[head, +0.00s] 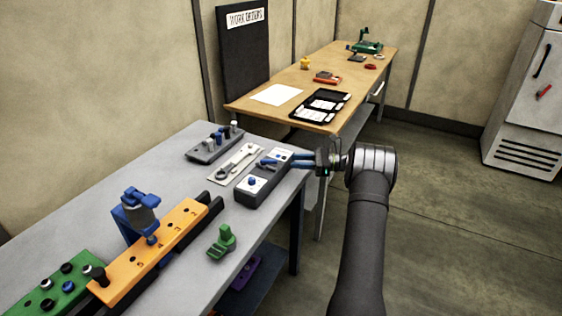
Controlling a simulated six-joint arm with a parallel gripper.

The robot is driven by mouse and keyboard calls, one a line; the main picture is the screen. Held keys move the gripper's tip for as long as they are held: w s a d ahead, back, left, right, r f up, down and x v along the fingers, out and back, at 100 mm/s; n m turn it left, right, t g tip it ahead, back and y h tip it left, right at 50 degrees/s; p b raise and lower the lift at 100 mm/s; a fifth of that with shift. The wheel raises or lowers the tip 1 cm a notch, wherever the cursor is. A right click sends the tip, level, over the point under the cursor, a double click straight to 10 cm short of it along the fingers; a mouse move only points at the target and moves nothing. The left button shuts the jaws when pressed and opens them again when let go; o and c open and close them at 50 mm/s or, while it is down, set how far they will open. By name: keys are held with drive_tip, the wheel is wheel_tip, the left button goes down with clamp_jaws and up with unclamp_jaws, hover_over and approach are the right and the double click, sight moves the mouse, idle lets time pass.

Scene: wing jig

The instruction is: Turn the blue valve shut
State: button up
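A grey box (262,196) with white top plates stands near the right edge of the grey bench. A small blue lever (268,162), which looks like the blue valve, lies on its rear plate. A round blue knob (252,181) sits on its front plate. My gripper (292,159) reaches in from the right, its bluish fingers pointing left over the box's rear right end, close to the lever. I cannot tell whether they touch the lever or how far apart they are. The lever's exact angle is too small to read.
A white plate with a wrench (236,160) and a grey peg holder (214,147) lie left of the box. A green part (222,243), an orange jig (165,250) and a blue clamp (135,212) stand nearer. A wooden table (290,75) is behind.

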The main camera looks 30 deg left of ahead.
drive_tip(key=v, duration=0.7)
drive_tip(key=t+h, duration=0.6)
drive_tip(key=h, duration=0.6)
approach(271, 160)
drive_tip(key=x, duration=0.8)
drive_tip(key=shift+c, duration=0.4)
clamp_jaws()
